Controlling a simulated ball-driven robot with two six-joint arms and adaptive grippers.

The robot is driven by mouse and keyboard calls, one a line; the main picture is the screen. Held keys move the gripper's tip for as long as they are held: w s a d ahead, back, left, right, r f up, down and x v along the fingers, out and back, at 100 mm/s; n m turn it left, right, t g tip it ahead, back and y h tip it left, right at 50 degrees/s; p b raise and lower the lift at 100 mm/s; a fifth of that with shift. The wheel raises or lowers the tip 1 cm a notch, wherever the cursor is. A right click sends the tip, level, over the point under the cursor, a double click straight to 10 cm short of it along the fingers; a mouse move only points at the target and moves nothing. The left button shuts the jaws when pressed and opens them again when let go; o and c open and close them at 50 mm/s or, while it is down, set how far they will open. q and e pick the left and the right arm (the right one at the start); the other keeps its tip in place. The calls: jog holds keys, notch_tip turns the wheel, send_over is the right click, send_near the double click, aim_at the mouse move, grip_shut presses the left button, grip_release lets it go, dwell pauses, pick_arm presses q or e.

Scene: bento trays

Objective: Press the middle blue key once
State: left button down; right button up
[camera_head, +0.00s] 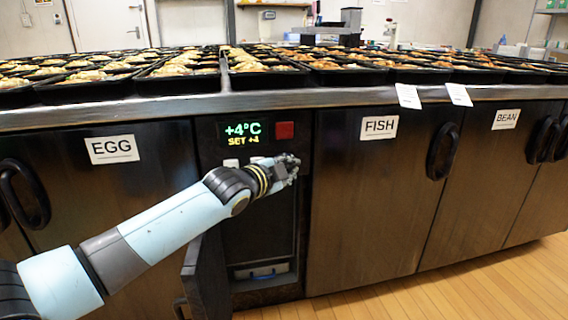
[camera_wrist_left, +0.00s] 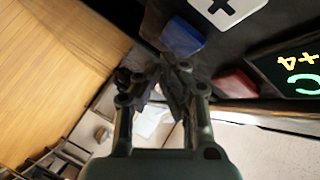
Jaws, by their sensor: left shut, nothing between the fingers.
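The control panel has a lit display (camera_head: 243,132) reading "+4°C" and "SET +4", and a red square (camera_head: 284,130) to its right. The wrist view shows a blue key (camera_wrist_left: 183,37) between a white key with a plus sign (camera_wrist_left: 228,12) and the red square (camera_wrist_left: 235,83). My left gripper (camera_head: 293,163) is shut and empty in front of the panel, below the red square, and hides the blue key in the head view. In the wrist view its fingertips (camera_wrist_left: 168,66) are close to the blue key; I cannot tell whether they touch it.
Black food trays (camera_head: 180,78) cover the steel counter (camera_head: 350,97) above. Cabinet doors labelled EGG (camera_head: 111,149), FISH (camera_head: 379,127) and BEAN (camera_head: 507,119) flank the panel. A small door (camera_head: 207,275) stands open beneath my left arm. Clear wooden floor (camera_head: 480,290) lies at the right.

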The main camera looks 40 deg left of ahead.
dwell(0.3)
pick_arm(q)
jog(key=shift+w+a, duration=0.3)
jog(key=shift+w+a, duration=0.3)
jog(key=shift+a, duration=0.1)
dwell(0.8)
jog(key=shift+d, duration=0.1)
jog(key=shift+s+d+p, duration=0.6)
jog(key=shift+p, duration=0.1)
